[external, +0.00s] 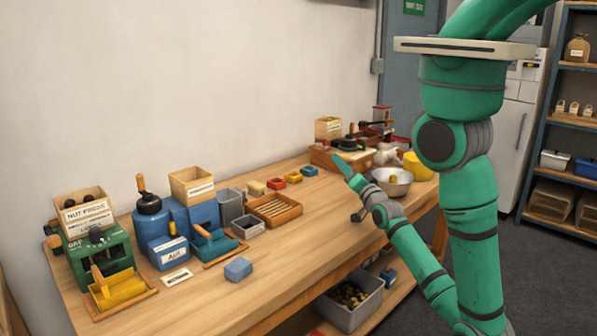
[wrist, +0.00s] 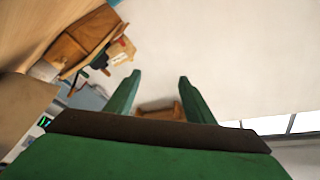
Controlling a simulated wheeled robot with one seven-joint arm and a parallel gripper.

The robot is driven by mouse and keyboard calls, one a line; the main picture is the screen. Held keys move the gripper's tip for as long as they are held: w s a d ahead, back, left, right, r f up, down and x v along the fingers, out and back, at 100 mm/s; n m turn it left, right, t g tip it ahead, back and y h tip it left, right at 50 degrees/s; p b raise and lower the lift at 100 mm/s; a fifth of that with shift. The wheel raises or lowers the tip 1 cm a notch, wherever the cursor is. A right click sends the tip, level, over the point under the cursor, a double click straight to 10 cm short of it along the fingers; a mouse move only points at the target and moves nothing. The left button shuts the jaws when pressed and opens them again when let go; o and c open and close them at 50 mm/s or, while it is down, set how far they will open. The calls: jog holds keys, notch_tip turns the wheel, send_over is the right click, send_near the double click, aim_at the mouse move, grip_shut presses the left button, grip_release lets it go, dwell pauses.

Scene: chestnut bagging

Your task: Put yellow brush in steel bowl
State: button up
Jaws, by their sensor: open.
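The steel bowl (external: 400,190) stands on the right part of the wooden bench, beside a yellow container (external: 417,167). A small yellow spot shows inside the bowl, too small to identify. A small yellow upright piece (external: 172,229) with a dark lower part shows at the blue labelled box on the left; I cannot tell for sure whether it is the yellow brush. My gripper (external: 350,184) is over the bench, just left of the bowl in the external view. In the wrist view my gripper (wrist: 158,82) has its two green fingers apart with nothing between them.
The wooden bench (external: 300,235) runs along the wall. A green nut press (external: 100,258), blue boxes, a slatted wooden tray (external: 273,209) and a loose blue block (external: 238,269) stand left. A wooden crate and tools stand behind the bowl. The bench's middle front is mostly clear.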

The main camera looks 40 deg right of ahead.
jog(key=s+a+r+n+t+y, duration=0.3)
jog(key=s+a+n+y, duration=0.5)
jog(key=a+n+y, duration=0.15)
jog(key=s+a+f+n+g+h, duration=0.1)
jog(key=s+a+f+g, duration=0.2)
jog(key=s+a+f, duration=0.3)
jog(key=s+a+f+n+g+h, duration=0.1)
jog(key=s+a+f+g, duration=0.3)
jog(key=s+f, duration=0.6)
jog(key=a, duration=0.2)
jog(key=shift+s+a+f+n, duration=0.15)
jog(key=shift+s+a+n, duration=0.15)
jog(key=shift+a+n, duration=0.05)
